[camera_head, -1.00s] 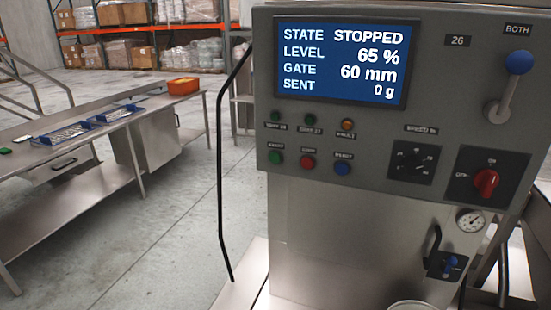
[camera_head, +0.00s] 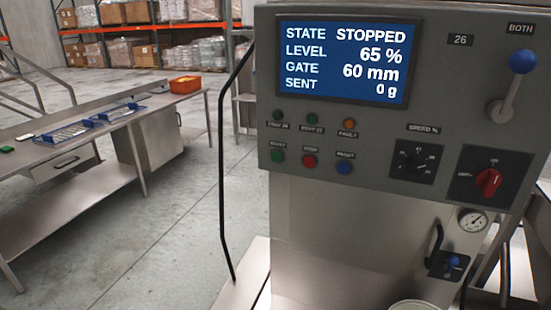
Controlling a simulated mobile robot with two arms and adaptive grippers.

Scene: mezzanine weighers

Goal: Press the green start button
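The green start button (camera_head: 278,156) is the left one in the lower row of three on the grey control panel (camera_head: 390,115). A red button (camera_head: 310,161) and a blue button (camera_head: 345,163) sit to its right. Two dark green lamps and an amber lamp (camera_head: 350,124) are in the row above. The screen (camera_head: 341,61) reads STATE STOPPED, LEVEL 65 %, GATE 60 mm, SENT 0 g. Neither of my grippers is in view.
The panel also has a speed dial (camera_head: 415,161), a red rotary switch (camera_head: 488,181) and a blue-knobbed lever (camera_head: 522,61). A steel bench (camera_head: 70,195) with blue trays and an orange bin (camera_head: 185,84) stands at left.

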